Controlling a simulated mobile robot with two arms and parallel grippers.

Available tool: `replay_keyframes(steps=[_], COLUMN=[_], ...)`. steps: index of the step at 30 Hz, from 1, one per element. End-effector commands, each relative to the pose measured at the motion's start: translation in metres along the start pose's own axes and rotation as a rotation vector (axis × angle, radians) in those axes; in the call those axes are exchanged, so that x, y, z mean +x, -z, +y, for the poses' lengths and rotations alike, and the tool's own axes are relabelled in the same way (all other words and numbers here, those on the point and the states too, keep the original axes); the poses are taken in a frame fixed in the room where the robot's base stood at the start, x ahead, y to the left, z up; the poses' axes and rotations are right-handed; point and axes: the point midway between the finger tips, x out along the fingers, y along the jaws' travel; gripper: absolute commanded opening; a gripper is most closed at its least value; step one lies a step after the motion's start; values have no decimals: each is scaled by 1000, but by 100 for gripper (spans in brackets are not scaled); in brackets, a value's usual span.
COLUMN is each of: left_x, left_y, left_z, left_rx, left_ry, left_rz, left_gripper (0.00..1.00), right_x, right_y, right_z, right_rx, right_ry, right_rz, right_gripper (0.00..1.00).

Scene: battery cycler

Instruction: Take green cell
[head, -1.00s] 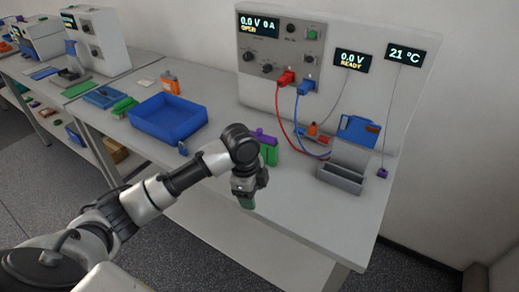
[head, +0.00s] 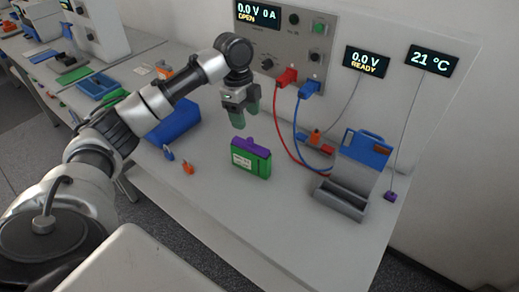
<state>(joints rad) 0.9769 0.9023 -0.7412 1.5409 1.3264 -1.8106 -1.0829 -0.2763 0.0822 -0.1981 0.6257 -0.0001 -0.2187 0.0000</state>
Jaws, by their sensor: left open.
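The green cell (head: 252,161) stands upright on the bench, with a purple cap or clip (head: 251,147) on top and a white label on its front. My left gripper (head: 244,119) is open and empty above the cell, slightly to its left in the head view, with its greenish fingers pointing down. It is apart from the cell. My right gripper is not in view.
A grey open holder (head: 342,197) stands to the right, with a blue case (head: 367,150) behind it. Red and blue leads hang from the panel (head: 290,40). A blue bin (head: 172,127) is partly behind my arm. Small blue and orange clips (head: 188,168) lie left of the cell.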

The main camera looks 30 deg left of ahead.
Motion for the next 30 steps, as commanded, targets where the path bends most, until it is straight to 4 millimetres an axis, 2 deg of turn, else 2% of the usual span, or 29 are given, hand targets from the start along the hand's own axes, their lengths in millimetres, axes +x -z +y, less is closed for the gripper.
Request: replay_keyframes(steps=[6, 12, 24, 30], left_x=[34, 52, 101, 105], left_y=[0, 0, 1, 1], left_z=[1, 1, 8, 8], left_rx=[-1, 0, 0, 0], left_ry=[-6, -2, -3, -1], left_rz=[0, 0, 0, -1], left_gripper=[60, 60, 60, 60], right_x=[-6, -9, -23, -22], right_y=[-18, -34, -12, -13], right_z=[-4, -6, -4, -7], right_rx=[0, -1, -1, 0], right_ry=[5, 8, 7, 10], right_rz=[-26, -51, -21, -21], right_gripper=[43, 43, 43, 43])
